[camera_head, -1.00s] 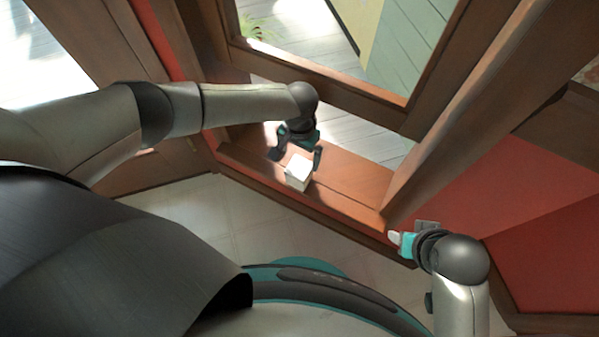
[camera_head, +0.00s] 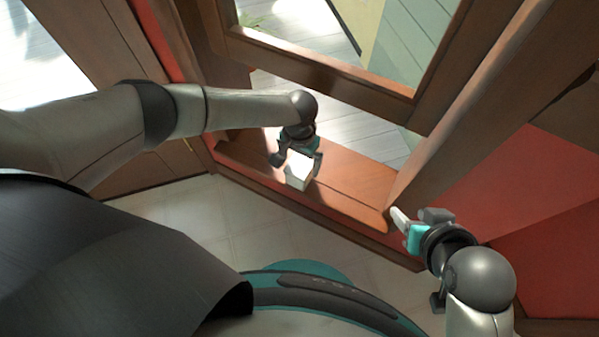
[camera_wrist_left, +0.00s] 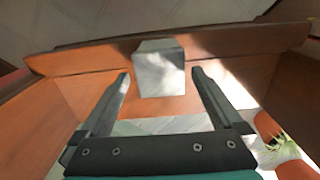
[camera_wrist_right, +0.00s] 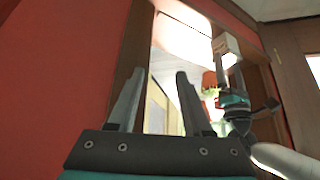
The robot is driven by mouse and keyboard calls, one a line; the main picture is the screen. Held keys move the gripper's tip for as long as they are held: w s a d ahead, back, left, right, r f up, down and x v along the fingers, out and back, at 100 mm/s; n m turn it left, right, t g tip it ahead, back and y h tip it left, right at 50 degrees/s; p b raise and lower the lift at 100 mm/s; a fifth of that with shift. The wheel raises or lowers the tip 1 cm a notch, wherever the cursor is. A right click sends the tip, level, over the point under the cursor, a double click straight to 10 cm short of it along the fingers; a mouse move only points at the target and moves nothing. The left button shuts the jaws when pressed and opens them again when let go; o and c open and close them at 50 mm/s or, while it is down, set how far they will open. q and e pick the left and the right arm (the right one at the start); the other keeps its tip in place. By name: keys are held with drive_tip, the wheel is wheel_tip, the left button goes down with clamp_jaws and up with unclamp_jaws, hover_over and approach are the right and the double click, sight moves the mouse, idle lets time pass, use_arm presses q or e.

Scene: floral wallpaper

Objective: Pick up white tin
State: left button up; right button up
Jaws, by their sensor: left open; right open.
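The white tin (camera_head: 299,170) is a small box-shaped block on the wooden window sill in the head view. In the left wrist view the tin (camera_wrist_left: 160,70) lies ahead, centred between the fingers and just beyond their tips. My left gripper (camera_head: 296,162) is open over the sill at the tin; its fingers (camera_wrist_left: 160,74) do not visibly touch it. My right gripper (camera_head: 405,218) is open and empty near the sill's right end, away from the tin. The right wrist view shows its open fingers (camera_wrist_right: 164,75) and, farther off, the tin (camera_wrist_right: 225,46) by my left gripper.
The wooden sill (camera_head: 350,185) runs under the open window, with a thick wooden post (camera_head: 440,140) at its right. A raised window frame (camera_head: 320,75) hangs above. The red wall (camera_head: 500,195) is near my right gripper. The pale floor (camera_head: 180,210) in front is clear.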

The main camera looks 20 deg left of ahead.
use_arm(q)
drive_tip(key=shift+f+b, duration=0.5)
drive_tip(key=shift+f, duration=0.65)
use_arm(e)
drive_tip(key=shift+w+a+t+y, duration=0.45)
drive_tip(key=shift+w+a+t, duration=0.3)
drive_tip(key=shift+a, duration=0.25)
drive_tip(key=shift+w+a+t+y, duration=0.45)
drive_tip(key=shift+w+a+t, duration=0.25)
drive_tip(key=shift+a, duration=0.25)
use_arm(q)
drive_tip(key=shift+c, duration=0.2)
use_arm(e)
drive_tip(key=shift+s, duration=0.1)
use_arm(q)
drive_tip(key=c, duration=1.5)
